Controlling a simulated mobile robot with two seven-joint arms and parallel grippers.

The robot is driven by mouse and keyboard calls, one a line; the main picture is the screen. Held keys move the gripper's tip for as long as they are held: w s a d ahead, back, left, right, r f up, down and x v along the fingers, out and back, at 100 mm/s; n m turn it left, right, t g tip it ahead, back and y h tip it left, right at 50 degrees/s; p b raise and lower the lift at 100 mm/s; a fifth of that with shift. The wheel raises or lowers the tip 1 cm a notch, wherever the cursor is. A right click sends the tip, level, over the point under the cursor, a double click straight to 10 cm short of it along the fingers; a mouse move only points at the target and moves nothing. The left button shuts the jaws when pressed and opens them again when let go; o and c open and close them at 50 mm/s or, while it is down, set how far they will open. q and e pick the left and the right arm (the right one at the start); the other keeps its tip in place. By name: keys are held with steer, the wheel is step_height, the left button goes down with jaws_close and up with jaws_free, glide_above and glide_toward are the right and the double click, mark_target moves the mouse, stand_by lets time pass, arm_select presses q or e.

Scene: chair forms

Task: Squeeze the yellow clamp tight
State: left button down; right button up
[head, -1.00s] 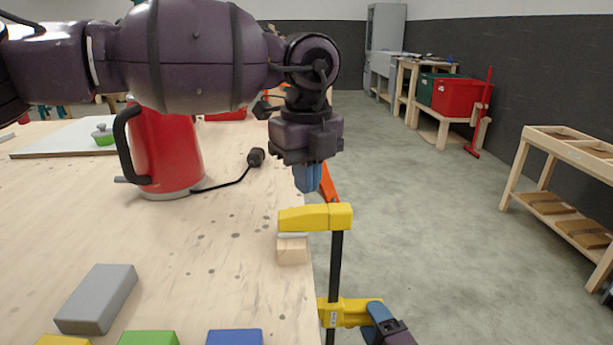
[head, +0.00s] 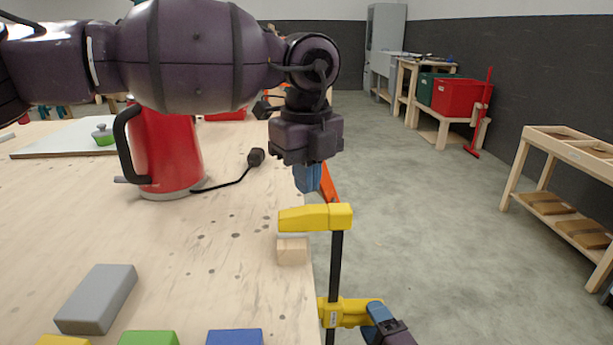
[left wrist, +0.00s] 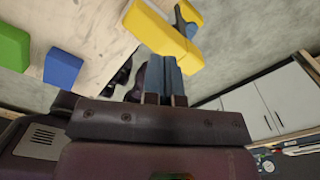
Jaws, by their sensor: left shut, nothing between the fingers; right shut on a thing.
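The yellow clamp (head: 316,217) stands upright at the table's right edge, with a dark bar running down past the edge. Its upper jaw is above a small wooden block (head: 292,252) on the tabletop. The lower yellow part (head: 343,313) is outside the edge, below table height. My right gripper (head: 374,316) is shut on that lower part. My left gripper (head: 307,190) is shut and empty, pointing down just above the upper jaw. In the left wrist view its blue fingers (left wrist: 166,76) are together beside the clamp's upper jaw (left wrist: 158,32). I cannot tell whether they touch.
A grey block (head: 96,299), a green block (head: 148,338) and a blue block (head: 235,337) lie at the table's front. Open floor is to the right, with a wooden rack (head: 565,150) beyond.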

mark_target(302, 210)
arm_select(q)
steer(key=shift+a, duration=0.3)
stand_by(0.6)
steer(key=shift+f, duration=1.8)
arm_select(e)
steer(key=shift+r, duration=0.1)
stand_by(1.7)
